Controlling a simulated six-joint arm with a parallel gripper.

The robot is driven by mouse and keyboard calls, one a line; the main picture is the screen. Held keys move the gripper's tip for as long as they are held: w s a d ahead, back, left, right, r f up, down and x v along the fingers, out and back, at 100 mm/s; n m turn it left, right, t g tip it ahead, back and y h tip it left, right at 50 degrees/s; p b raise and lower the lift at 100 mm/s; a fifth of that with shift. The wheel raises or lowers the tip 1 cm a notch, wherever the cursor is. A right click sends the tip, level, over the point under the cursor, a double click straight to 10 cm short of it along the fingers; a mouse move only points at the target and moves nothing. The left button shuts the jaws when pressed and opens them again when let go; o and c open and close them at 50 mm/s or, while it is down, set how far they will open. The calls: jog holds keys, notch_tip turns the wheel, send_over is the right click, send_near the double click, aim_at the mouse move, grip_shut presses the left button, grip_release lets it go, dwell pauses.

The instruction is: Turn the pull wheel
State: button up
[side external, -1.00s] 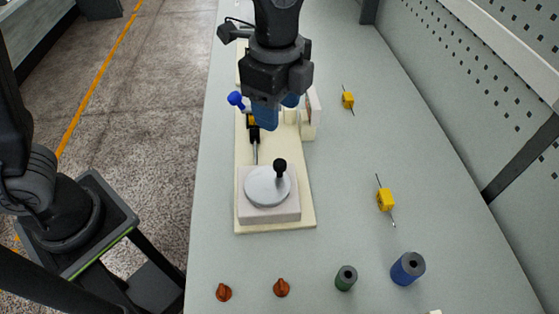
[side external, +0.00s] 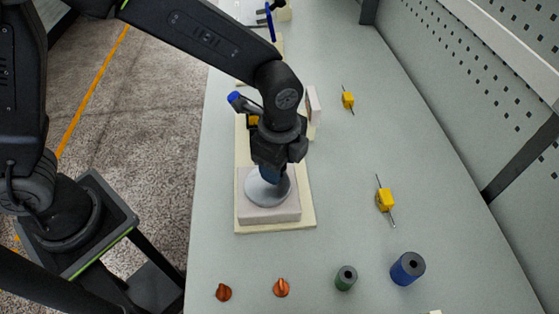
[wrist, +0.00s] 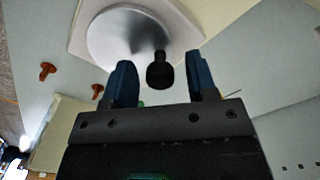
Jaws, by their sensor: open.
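The pull wheel (side external: 262,192) is a round silver disc on a pale square block (side external: 270,212) at the near end of a cream base board. In the wrist view the wheel (wrist: 110,38) carries an upright black knob handle (wrist: 160,72). My gripper (wrist: 163,80) is open, with one blue finger on each side of the knob and gaps between them. In the side view my gripper (side external: 270,174) is right over the wheel and hides the knob.
Two orange-brown knobs (side external: 223,292), a green spool (side external: 346,278) and a blue spool (side external: 408,268) stand at the front of the table. Two yellow parts with wires (side external: 385,199) lie to the right. The table between board and yellow parts is clear.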

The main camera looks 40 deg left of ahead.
jog(key=shift+c, duration=0.5)
jog(key=c, duration=0.8)
jog(key=shift+a+n, duration=0.1)
jog(key=shift+n, duration=0.3)
